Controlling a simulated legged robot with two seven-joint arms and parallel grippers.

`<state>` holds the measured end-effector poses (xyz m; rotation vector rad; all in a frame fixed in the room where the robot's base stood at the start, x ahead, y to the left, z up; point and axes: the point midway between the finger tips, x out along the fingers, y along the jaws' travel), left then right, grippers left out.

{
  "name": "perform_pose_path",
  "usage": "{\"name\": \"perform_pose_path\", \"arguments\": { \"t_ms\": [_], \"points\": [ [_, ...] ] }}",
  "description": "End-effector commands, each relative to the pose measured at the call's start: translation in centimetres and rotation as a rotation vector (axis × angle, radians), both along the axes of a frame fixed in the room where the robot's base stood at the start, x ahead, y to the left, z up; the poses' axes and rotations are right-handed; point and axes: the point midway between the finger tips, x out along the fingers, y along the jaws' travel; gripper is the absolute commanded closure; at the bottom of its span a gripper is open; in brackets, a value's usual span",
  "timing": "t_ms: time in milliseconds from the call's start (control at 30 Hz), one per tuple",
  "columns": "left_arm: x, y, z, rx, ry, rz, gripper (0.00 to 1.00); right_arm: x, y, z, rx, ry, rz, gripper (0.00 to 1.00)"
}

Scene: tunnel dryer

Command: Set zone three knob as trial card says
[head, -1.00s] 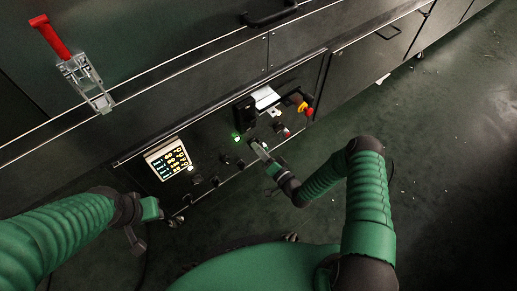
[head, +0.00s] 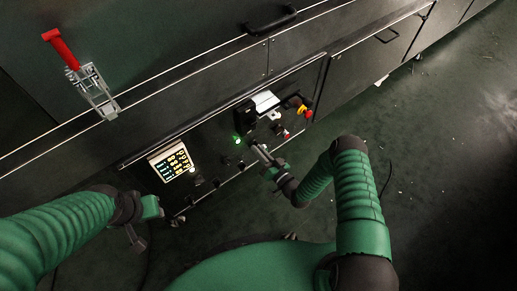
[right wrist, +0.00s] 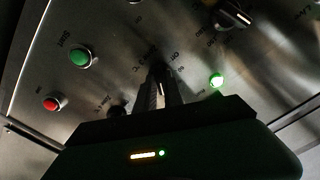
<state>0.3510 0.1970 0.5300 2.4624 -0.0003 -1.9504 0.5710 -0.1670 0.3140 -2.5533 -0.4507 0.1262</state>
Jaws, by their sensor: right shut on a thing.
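The dryer's control panel (head: 212,145) carries a row of dark knobs along its lower part. My right gripper (head: 258,152) is at the right part of this row. In the right wrist view its fingers (right wrist: 160,88) point at the panel and are shut on a dark knob, which they mostly hide.
A lit display (head: 171,162) sits at the panel's left. A green lamp (right wrist: 216,80), a green button (right wrist: 80,58), a red button (right wrist: 52,104) and a black selector (right wrist: 235,15) surround my right fingers. A red-handled clamp (head: 92,88) is upper left. Floor at right is clear.

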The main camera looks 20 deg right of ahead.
Motion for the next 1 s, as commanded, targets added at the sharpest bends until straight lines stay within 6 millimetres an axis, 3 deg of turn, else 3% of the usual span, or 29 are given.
{"name": "perform_pose_path", "arguments": {
  "t_ms": [600,1000],
  "points": [
    [0.0,0.0,3.1,0.0,0.0,0.0,0.64,-0.2,-0.1,-0.1,-0.544,-0.188,0.001,1.0],
    [0.0,0.0,4.1,0.0,0.0,0.0,0.64,-0.2,-0.1,-0.3,-0.784,-0.275,0.001,1.0]
  ]
}}
